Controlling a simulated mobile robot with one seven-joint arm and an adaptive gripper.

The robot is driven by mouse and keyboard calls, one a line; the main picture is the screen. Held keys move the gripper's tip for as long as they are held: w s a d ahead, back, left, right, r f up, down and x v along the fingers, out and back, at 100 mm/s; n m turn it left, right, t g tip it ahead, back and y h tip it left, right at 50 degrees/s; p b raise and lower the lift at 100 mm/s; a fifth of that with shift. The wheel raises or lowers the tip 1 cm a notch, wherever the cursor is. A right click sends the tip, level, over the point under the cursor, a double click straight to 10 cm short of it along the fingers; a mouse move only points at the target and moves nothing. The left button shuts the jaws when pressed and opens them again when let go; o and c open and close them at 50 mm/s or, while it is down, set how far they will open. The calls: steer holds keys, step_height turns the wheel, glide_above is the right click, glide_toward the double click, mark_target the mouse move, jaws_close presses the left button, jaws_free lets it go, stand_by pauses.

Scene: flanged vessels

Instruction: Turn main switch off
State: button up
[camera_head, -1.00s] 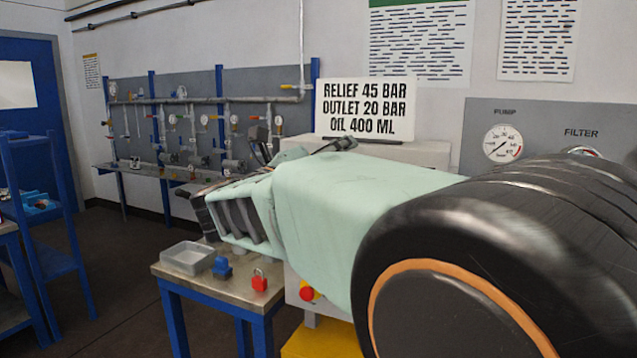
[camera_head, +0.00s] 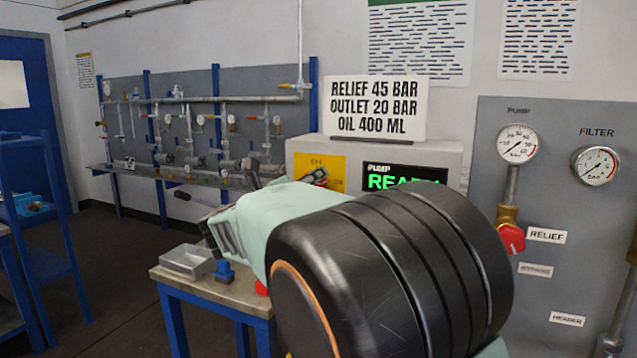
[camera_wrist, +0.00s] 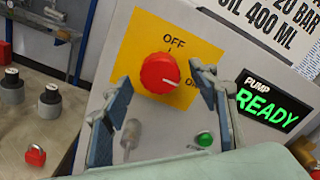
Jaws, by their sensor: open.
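The main switch is a round red knob (camera_wrist: 160,73) on a yellow plate (camera_wrist: 197,45) marked OFF at the top and ON at the right. A pale mark on the knob appears to point toward ON. In the wrist view my gripper (camera_wrist: 161,76) is open, with one finger to the left of the knob and one to its right. I cannot tell how far the fingertips are from the panel.
A pump display reading READY (camera_wrist: 267,107) is right of the plate. Below the knob are a metal toggle (camera_wrist: 130,133) and a green button (camera_wrist: 204,140). A bench (camera_head: 235,292) holds a grey tray (camera_head: 188,261); a red padlock (camera_wrist: 35,155) is there too. A gauge panel (camera_head: 550,220) stands at the right.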

steer(key=shift+x, duration=1)
steer(key=shift+c, duration=0.2)
steer(key=c, duration=1.1)
